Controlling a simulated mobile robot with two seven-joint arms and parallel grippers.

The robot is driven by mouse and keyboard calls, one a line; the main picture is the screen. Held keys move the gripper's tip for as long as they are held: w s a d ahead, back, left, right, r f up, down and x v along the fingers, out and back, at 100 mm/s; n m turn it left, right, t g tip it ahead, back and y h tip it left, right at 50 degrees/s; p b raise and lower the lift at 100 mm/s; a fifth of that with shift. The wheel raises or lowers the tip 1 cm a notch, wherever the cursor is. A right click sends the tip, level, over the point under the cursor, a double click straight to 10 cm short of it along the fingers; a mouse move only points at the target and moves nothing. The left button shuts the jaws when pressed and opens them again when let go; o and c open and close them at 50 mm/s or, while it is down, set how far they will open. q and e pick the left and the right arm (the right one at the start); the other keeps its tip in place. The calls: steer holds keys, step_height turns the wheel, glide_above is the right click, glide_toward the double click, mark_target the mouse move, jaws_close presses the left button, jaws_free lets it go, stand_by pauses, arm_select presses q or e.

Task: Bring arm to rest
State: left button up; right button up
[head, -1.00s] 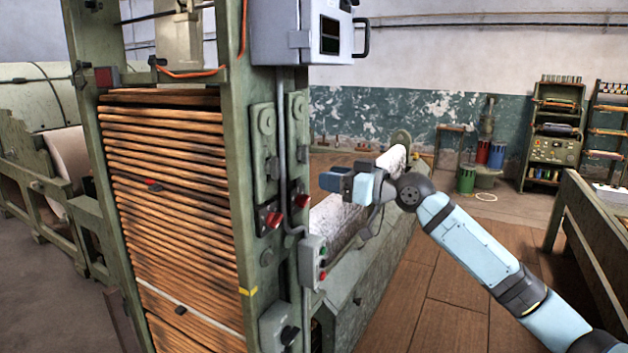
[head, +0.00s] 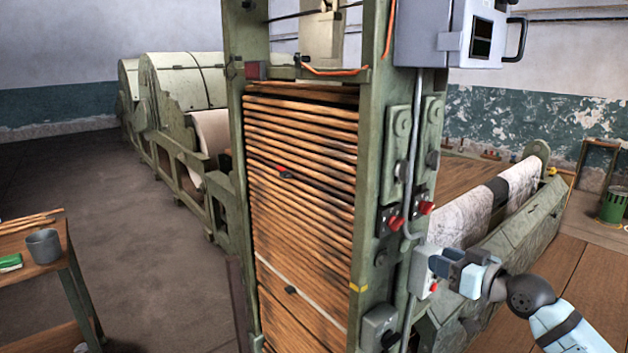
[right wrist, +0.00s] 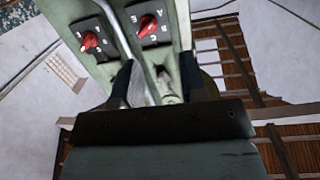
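My right arm (head: 562,325) comes in from the lower right in the head view. Its gripper (head: 438,264) points left, in front of the small button box on the green machine post. The right wrist view shows its two dark fingers (right wrist: 160,85) apart, with a gap and nothing held between them. A grey-green machine part shows through the gap; whether the fingers touch it I cannot tell. Two red rotary knobs (right wrist: 148,24) show beyond the fingers. My left gripper is not in view.
The tall green frame (head: 375,200) with stacked brown slats (head: 300,180) stands mid-view. A grey cabinet (head: 450,35) hangs above the right arm. A low machine with a pale roller (head: 520,185) lies behind it. A wooden table with a grey cup (head: 43,246) is at left. The floor between is clear.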

steer(key=s+a+f+m+g+h+p, duration=0.1)
steer(key=s+a+f+h+p, duration=0.15)
steer(key=s+f, duration=0.85)
steer(key=s+a+f+m+g+h+p, duration=0.15)
steer(key=s+a+f, duration=0.25)
steer(key=s+f, duration=0.75)
steer(key=s+a+f+h+p, duration=0.1)
steer(key=s+f+h, duration=0.1)
steer(key=s+f, duration=0.6)
steer(key=s, duration=0.3)
steer(key=shift+s+a+f+m, duration=0.15)
steer(key=shift+a+m, duration=0.2)
steer(key=shift+a, duration=0.05)
steer(key=shift+g, duration=0.25)
